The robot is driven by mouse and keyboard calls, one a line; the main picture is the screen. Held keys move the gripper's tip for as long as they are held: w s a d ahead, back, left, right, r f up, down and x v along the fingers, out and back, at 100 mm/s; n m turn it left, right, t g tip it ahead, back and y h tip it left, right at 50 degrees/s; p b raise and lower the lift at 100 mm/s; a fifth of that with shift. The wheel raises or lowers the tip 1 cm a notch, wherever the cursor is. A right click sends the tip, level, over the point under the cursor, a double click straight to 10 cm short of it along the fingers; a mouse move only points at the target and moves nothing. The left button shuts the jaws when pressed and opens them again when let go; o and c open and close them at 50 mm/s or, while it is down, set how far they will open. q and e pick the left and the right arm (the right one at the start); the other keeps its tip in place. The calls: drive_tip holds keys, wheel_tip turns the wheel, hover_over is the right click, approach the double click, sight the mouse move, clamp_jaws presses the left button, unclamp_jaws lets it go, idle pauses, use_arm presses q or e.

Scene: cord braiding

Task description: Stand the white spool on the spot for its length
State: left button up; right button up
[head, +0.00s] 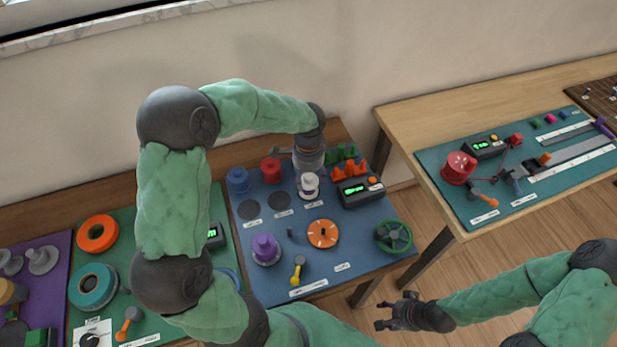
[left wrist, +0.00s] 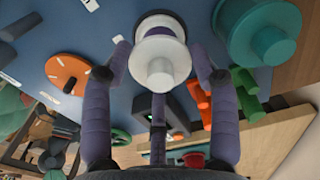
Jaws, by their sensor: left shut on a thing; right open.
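The white spool (head: 309,187) is on or just above the blue mat (head: 345,275), upright, behind a small label. I cannot tell whether it touches the mat. It has a purple band. In the left wrist view the white spool (left wrist: 160,55) is between the purple fingers. My left gripper (head: 308,170) comes from above and is shut on it. Two bare dark round spots (head: 248,209) (head: 279,200) lie to its left, with labels in front. Any spot under the spool is hidden. My right gripper (head: 395,313) is open and empty, off the mat's front right.
A blue spool (head: 238,180) and a red spool (head: 270,171) stand behind the spots. A purple spool (head: 266,248), orange dial (head: 323,233), yellow lever (head: 298,268) and green handwheel (head: 393,237) occupy the front. A display box (head: 360,191) and orange pegs (head: 350,169) are to the right.

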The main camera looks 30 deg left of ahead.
use_arm(q)
drive_tip(key=o, duration=1.1)
drive_tip(key=shift+f, duration=0.1)
drive_tip(key=shift+c, duration=0.2)
wheel_tip(320, 180, up, 12)
drive_tip(key=p, duration=0.4)
drive_tip(key=shift+r, duration=0.2)
